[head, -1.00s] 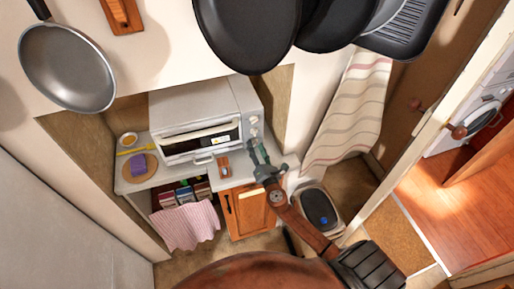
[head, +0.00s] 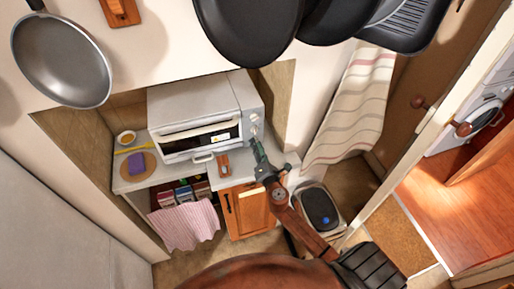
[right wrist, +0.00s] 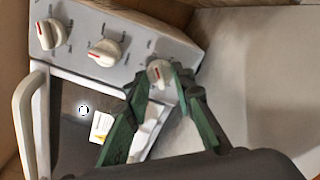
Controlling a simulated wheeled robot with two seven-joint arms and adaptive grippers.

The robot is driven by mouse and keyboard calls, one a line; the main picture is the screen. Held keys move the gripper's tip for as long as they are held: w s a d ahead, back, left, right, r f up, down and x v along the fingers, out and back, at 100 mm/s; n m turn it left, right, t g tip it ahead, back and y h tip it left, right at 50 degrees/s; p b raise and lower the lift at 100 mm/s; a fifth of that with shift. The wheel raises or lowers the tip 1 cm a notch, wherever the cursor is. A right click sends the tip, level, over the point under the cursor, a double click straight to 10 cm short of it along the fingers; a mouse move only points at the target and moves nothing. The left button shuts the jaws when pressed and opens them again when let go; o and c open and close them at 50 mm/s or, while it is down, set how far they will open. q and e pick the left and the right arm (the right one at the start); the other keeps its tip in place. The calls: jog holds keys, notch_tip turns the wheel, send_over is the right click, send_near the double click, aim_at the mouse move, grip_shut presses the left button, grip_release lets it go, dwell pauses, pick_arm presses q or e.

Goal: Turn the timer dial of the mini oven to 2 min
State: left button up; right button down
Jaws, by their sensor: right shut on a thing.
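The white mini oven (head: 187,100) stands on the counter, with its control panel on the right end of its front. In the right wrist view the panel (right wrist: 128,32) carries three white dials with red marks: one at the far left (right wrist: 48,34), one in the middle (right wrist: 105,52), and the end dial (right wrist: 159,72). My right gripper (head: 257,145) reaches the lower part of the panel. Its green fingers in the wrist view (right wrist: 160,76) are shut on the end dial, one on each side. The printed scale around it is too small to read. My left gripper is not in view.
A wooden-based item (head: 224,164) lies on the counter before the oven. A purple sponge (head: 136,162) and a small bowl (head: 127,137) are left of it. Pans (head: 245,30) hang above.

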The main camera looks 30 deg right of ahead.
jog(key=c, duration=1.7)
grip_release()
jog(key=shift+o, duration=0.2)
jog(key=v, duration=1.2)
jog(key=shift+d, duration=0.1)
